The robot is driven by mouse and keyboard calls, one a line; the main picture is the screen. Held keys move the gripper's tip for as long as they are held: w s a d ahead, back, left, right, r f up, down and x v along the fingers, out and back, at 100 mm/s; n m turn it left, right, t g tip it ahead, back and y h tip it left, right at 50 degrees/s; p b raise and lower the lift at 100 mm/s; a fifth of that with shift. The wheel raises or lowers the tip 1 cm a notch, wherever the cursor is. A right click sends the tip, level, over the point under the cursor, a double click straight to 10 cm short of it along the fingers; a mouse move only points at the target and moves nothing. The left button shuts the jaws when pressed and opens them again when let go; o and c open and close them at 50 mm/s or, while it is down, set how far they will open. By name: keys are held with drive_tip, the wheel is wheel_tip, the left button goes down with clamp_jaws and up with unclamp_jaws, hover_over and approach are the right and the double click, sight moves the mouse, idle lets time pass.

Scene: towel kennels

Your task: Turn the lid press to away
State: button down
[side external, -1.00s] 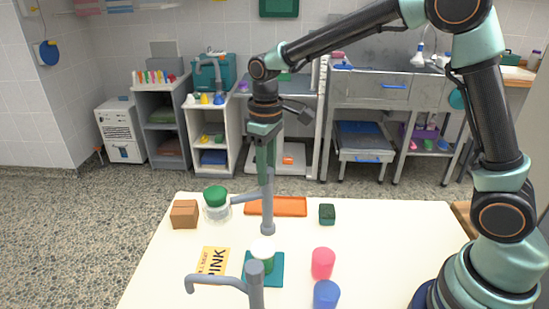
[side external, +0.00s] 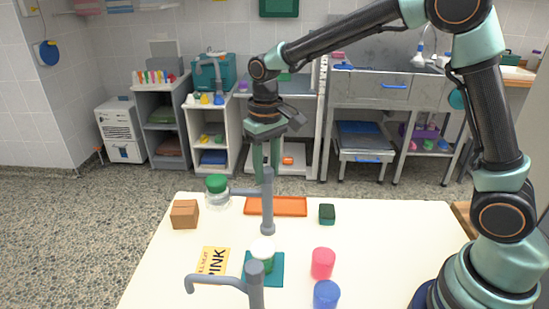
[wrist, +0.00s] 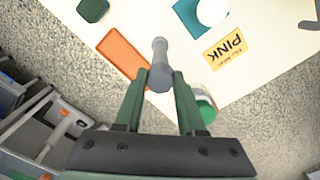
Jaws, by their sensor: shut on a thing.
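The lid press is a grey upright post (side external: 268,215) with a side arm (side external: 243,192) pointing left, toward a clear jar with a green lid (side external: 217,184). I cannot tell whether the arm touches the jar. My gripper (side external: 267,180) points down from above and is shut on the upper part of the post. In the wrist view the post (wrist: 159,55) stands between my two green fingers (wrist: 162,80). There the green-lidded jar (wrist: 206,106) shows just right of the right finger, which partly covers it. The side arm is hidden there.
An orange tray (side external: 285,207) lies close behind the post, and a cardboard box (side external: 184,214) stands left. In front are a teal mat (side external: 279,279) with a white jar, a PINK card (side external: 213,261), pink (side external: 323,263) and blue (side external: 326,294) cups, and a grey spout (side external: 255,285).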

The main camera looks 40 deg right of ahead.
drive_tip(key=shift+c, duration=2.4)
unclamp_jaws()
wheel_tip(320, 180, up, 12)
drive_tip(key=shift+r, duration=0.1)
drive_tip(key=s+d+f+t, duration=0.1)
drive_tip(key=s+d+t, duration=0.1)
drive_tip(key=s+d, duration=0.2)
drive_tip(key=s+d+f+t, duration=0.2)
drive_tip(key=s+d+t, duration=0.1)
drive_tip(key=s, duration=0.7)
drive_tip(key=shift+s+d+t, duration=0.3)
drive_tip(key=shift+d, duration=0.45)
